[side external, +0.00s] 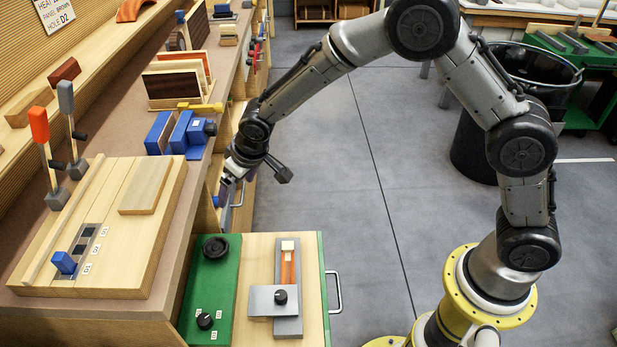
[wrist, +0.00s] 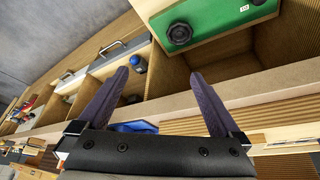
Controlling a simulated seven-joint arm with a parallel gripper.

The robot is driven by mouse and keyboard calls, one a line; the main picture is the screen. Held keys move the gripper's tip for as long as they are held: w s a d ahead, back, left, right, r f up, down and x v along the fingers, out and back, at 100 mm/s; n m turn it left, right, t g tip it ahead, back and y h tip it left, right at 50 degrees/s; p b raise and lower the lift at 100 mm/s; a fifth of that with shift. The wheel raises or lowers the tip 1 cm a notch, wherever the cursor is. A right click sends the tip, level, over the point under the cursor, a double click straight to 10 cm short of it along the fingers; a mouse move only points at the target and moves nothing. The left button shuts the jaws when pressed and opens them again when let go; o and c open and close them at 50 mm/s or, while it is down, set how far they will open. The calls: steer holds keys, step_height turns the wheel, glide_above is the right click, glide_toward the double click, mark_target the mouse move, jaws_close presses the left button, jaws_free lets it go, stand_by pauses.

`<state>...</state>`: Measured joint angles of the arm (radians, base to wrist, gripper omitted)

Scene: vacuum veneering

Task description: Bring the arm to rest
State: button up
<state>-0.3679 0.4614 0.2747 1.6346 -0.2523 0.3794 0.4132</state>
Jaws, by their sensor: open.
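My gripper (side external: 224,190) hangs at the front edge of the workbench in the side external view, pointing down, near the blue vise. In the wrist view its two dark fingers (wrist: 160,78) are spread apart with nothing between them. Beyond the fingers lie the bench edge and open wooden compartments. In the side external view the fingertips are small and partly hard to make out against the bench front.
The bench (side external: 193,215) carries a wooden board (side external: 120,255) with a blue switch (side external: 63,263), and a blue vise (side external: 187,132). A green panel (side external: 209,275) with black knobs adjoins a pale drawer top (side external: 255,255). A black bin (side external: 475,145) stands right. The grey floor between is clear.

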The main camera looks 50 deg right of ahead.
steer(key=s+d+r+m, duration=0.1)
steer(key=s+d+r, duration=1.15)
steer(key=r, duration=0.35)
steer(key=s+d+r, duration=0.1)
steer(key=s+d, duration=0.1)
steer(key=s, duration=0.9)
steer(key=s+d+r+m, duration=0.1)
steer(key=s+d, duration=0.2)
steer(key=s, duration=0.8)
steer(key=shift+t+h, duration=0.3)
steer(key=shift+t, duration=0.1)
